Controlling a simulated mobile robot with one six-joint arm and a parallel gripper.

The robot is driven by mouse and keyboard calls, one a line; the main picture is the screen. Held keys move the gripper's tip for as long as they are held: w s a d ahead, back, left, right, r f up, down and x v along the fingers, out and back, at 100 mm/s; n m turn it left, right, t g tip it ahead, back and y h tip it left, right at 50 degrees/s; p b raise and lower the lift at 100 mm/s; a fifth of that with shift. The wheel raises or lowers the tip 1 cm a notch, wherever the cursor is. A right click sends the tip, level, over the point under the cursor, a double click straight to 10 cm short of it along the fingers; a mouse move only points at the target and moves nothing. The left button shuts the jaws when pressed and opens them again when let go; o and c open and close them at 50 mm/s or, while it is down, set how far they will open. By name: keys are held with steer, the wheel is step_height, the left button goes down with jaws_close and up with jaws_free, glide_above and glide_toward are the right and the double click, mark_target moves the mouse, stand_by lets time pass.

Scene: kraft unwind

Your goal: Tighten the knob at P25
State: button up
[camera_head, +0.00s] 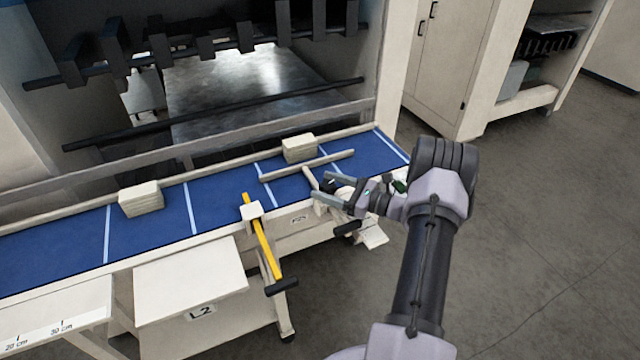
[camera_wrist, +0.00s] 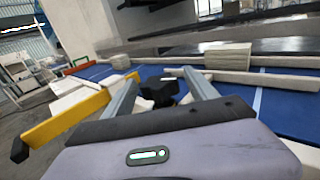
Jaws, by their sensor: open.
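My gripper (camera_head: 321,185) is open over the right part of the blue belt's front edge. A black knob (camera_wrist: 160,89) shows between its two fingers in the wrist view, with clear gaps on both sides. The fingers do not close on it. In the head view the knob is mostly hidden by the fingers, and only a dark bit (camera_head: 331,180) shows. A small label (camera_head: 298,220) is on the front rail below it, too small to read surely. I cannot tell whether the knob is tight.
A yellow bar (camera_head: 262,238) with a black handle juts out to the left of my gripper. Pale stacks (camera_head: 299,149) and (camera_head: 141,199) sit on the blue belt (camera_head: 165,213). A pale bar (camera_head: 307,165) lies just behind the fingers. The floor at right is clear.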

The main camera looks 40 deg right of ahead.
steer(key=shift+x, duration=1.1)
steer(key=c, duration=1.4)
